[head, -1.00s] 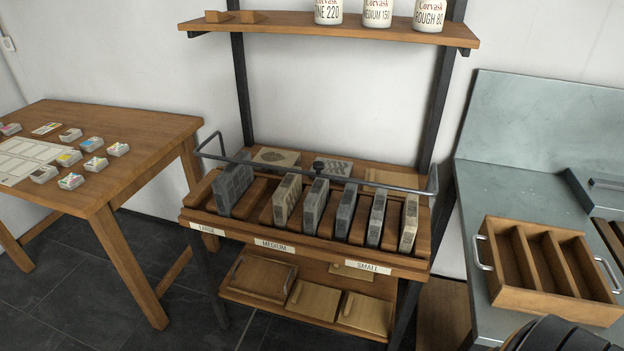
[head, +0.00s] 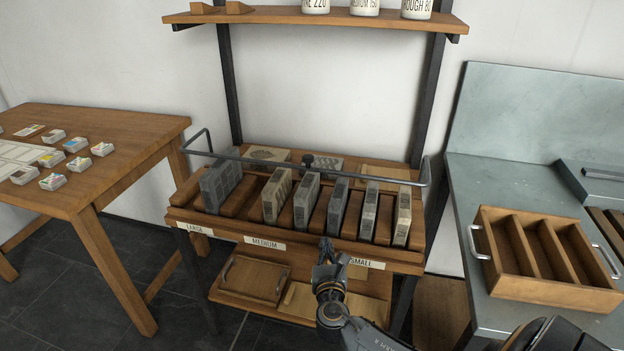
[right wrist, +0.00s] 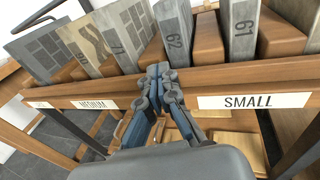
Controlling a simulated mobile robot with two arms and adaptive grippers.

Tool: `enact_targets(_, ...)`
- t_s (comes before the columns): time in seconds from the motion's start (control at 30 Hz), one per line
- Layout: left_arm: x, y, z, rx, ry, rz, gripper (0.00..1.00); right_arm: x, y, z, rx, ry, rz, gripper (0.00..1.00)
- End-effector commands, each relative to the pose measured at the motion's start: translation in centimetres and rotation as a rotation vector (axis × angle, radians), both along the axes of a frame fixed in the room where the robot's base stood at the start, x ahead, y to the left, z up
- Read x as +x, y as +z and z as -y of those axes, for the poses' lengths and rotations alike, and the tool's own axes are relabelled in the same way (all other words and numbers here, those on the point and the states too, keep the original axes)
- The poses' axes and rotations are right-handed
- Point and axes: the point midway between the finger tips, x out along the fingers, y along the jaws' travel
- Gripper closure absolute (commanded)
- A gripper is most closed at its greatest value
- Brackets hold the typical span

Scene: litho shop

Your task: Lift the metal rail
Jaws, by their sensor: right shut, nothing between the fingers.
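In the right wrist view the fingers (right wrist: 158,70) are closed together and empty, just before the stone marked 62 (right wrist: 174,33). My left gripper is not in view.
Several grey and tan stones (head: 338,205) stand in the rack's slots. A wooden tray (head: 540,290) with dividers sits on the right counter. A shelf with jars (head: 365,8) hangs above. A table with small stacks (head: 77,165) stands at the left.

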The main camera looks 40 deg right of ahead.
Motion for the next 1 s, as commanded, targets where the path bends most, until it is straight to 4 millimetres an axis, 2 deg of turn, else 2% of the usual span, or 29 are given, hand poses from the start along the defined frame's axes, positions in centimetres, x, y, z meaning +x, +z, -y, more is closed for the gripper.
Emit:
enact_targets(0.03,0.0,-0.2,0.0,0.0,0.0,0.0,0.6,0.8,2.1,0.1,-0.123,0.015,0.002,1.0)
enact_targets(0.1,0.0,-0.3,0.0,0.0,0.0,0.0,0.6,1.6,4.7,0.1,-0.271,0.026,0.0,1.0)
enact_targets(0.2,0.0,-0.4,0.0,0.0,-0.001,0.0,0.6,2.2,7.1,-0.1,-0.42,0.027,-0.003,1.0)
enact_targets(0.27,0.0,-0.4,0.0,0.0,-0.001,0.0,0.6,2.4,8.0,-0.1,-0.471,0.026,-0.003,1.0)
enact_targets(0.73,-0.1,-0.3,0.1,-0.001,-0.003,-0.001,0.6,2.9,8.5,0.1,-0.5,0.025,-0.007,1.0)
enact_targets(0.87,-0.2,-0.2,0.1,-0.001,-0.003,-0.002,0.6,4.4,8.9,1.0,-0.499,0.023,-0.006,1.0)
enact_targets(1.0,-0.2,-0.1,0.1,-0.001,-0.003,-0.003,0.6,6.8,9.5,2.4,-0.5,0.022,-0.004,1.0)
